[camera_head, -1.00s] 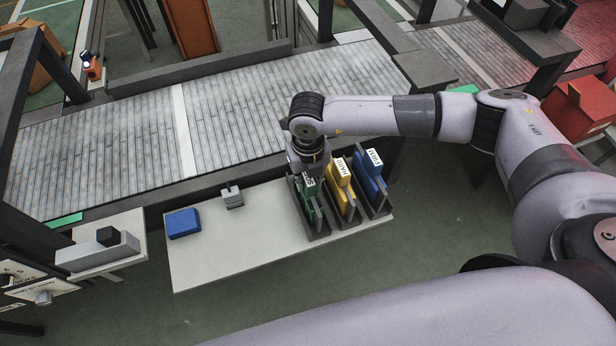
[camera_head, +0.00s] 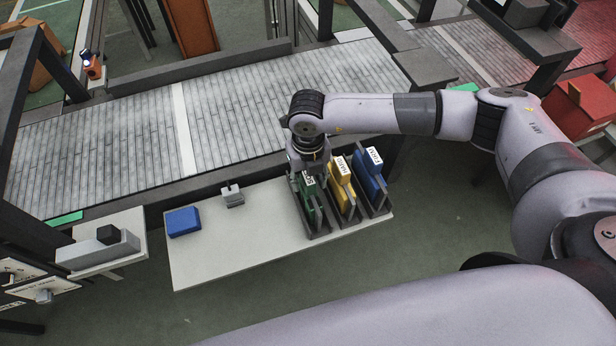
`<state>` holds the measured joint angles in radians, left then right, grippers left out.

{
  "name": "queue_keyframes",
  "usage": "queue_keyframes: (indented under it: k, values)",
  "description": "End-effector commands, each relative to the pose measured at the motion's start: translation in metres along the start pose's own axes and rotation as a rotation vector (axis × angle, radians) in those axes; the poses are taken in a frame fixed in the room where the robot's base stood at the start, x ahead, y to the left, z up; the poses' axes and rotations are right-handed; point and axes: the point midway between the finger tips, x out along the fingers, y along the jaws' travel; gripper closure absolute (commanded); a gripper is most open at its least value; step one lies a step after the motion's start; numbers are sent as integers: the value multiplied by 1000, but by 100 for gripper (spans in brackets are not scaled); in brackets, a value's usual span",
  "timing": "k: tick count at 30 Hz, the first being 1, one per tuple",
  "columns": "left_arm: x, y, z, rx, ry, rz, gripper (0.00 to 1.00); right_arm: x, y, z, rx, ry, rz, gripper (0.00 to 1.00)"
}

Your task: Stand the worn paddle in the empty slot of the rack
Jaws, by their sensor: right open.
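A dark rack (camera_head: 320,234) stands at the right end of the white table and holds three paddles side by side. The green paddle (camera_head: 317,214) stands in its left slot; its white label is partly hidden and not readable. The yellow paddle (camera_head: 345,198) with a label like HARD stands in the middle. The blue paddle (camera_head: 371,186) with a label like FIRM stands at the right. My right gripper (camera_head: 303,178) points down at the top of the green paddle, open; its fingertips are partly hidden. My left gripper is not in view.
A blue block (camera_head: 183,222) and a small grey fixture (camera_head: 232,196) are on the white table (camera_head: 240,240), whose middle is clear. A roller conveyor (camera_head: 240,105) runs behind it. A grey device (camera_head: 97,250) sits on a side stand at the left.

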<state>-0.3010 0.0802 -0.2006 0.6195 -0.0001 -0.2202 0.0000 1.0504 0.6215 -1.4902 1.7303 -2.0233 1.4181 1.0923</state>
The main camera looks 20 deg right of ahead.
Motion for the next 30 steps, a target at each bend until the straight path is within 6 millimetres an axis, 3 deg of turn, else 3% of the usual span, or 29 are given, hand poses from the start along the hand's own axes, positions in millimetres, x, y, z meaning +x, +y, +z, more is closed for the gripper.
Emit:
queue_keyframes:
  k: [16,21,30]
  values:
    - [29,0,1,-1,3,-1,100,-103,0,1,0,-5,2,59]
    - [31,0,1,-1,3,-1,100,-117,0,0,-1,-3,1,59]
    - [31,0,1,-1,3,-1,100,-119,0,0,-1,-2,1,59]
